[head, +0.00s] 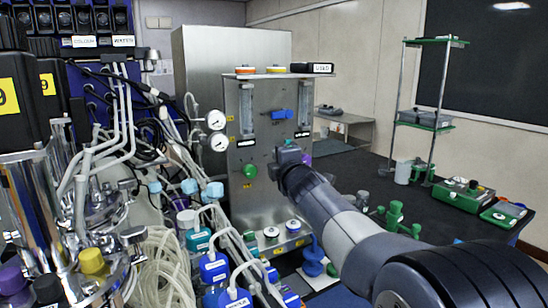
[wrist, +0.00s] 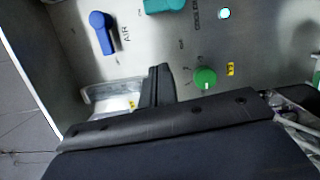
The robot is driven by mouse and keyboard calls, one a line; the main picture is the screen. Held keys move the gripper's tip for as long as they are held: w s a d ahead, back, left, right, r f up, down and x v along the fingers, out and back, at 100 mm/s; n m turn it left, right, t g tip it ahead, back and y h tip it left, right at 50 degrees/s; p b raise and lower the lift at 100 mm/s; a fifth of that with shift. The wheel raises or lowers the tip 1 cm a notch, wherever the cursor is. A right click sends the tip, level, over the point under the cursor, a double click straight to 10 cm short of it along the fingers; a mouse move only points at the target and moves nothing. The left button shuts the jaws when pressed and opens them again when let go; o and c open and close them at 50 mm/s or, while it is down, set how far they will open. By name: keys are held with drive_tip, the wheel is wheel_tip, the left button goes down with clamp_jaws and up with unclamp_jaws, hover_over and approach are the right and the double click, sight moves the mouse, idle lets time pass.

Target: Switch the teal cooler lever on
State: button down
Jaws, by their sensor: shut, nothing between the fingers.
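The teal cooler lever (wrist: 165,5) shows at the top edge of the wrist view, partly cut off, on a grey metal panel (wrist: 140,55). It lies sideways in that picture, beside partly legible lettering. My gripper (wrist: 160,70) is shut and empty, its dark fingertips below the lever in the picture and apart from it. In the head view my gripper (head: 290,152) is in front of the panel (head: 262,150) and hides part of it. I cannot clearly make out the teal lever there.
A blue lever (wrist: 102,32) marked AIR and a green knob (wrist: 205,78) flank the fingers; the blue lever (head: 282,114) and green knob (head: 250,171) also show in the head view. Hoses (head: 165,265) and blue-capped bottles (head: 214,267) crowd the left.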

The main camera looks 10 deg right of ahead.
drive_tip(key=s, duration=0.3)
drive_tip(key=shift+s+d, duration=0.1)
drive_tip(key=shift+d, duration=0.2)
